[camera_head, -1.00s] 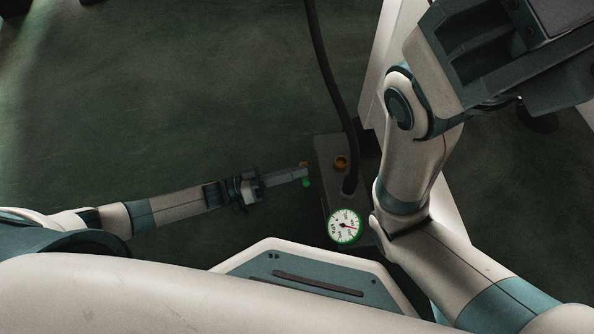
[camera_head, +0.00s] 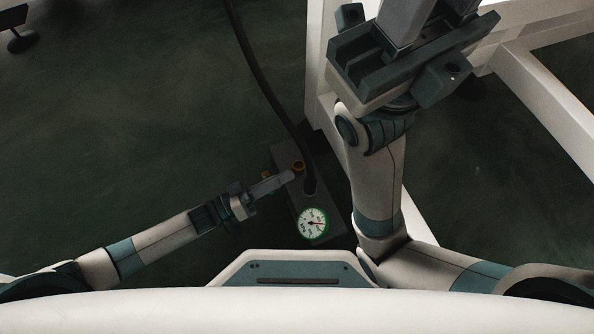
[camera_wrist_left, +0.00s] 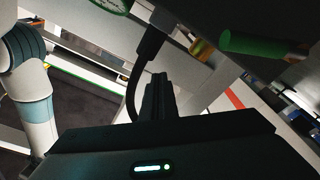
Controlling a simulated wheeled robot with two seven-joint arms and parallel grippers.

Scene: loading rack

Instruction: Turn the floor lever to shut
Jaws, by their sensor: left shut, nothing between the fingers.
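A grey floor box (camera_head: 335,219) carries a round gauge with a green rim (camera_head: 312,223), a brass fitting (camera_head: 298,166) and a black hose. The floor lever's green handle (camera_wrist_left: 252,43) shows at the upper right of the left wrist view; I cannot make out its green in the head view. My left gripper (camera_head: 291,177) is shut and empty, its tips over the box's left side near the brass fitting. In the left wrist view its fingers (camera_wrist_left: 157,92) are left of and below the green handle, apart from it in the picture. My right gripper (camera_head: 428,22) is at the top, its jaw gap unclear.
A white frame (camera_head: 316,75) with a long beam (camera_head: 555,105) stands behind and right of my right arm. The black hose (camera_head: 258,75) runs from the box to the top. The floor left of the hose is mostly clear.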

